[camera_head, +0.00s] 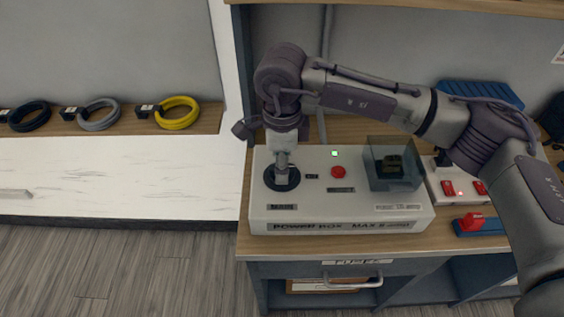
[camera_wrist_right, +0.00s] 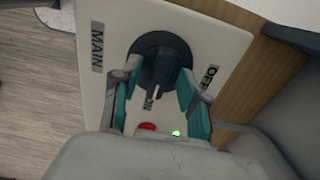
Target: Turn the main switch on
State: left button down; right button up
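The main switch is a round black dial (camera_head: 270,180) at the left of the white power box (camera_head: 410,213) in the head view. My right gripper (camera_head: 282,178) points straight down onto it. In the right wrist view, the dark switch (camera_wrist_right: 157,48) lies between the labels MAIN (camera_wrist_right: 97,47) and OFF (camera_wrist_right: 207,78). The teal fingers of my right gripper (camera_wrist_right: 160,72) stand apart, one on each side of the switch's middle part. I cannot tell whether they touch it. A green light (camera_head: 334,153) glows on the box. My left gripper is not in view.
A red button (camera_head: 338,172) and a clear cover (camera_head: 394,178) over a dark part are right of the switch. Another white box with red switches (camera_head: 447,188) stands further right. Cable coils (camera_head: 179,113) lie on the left shelf. My right arm spans above the bench.

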jog(key=shift+r, duration=0.1)
notch_tip(320, 180, up, 12)
dwell(0.5)
dwell(0.5)
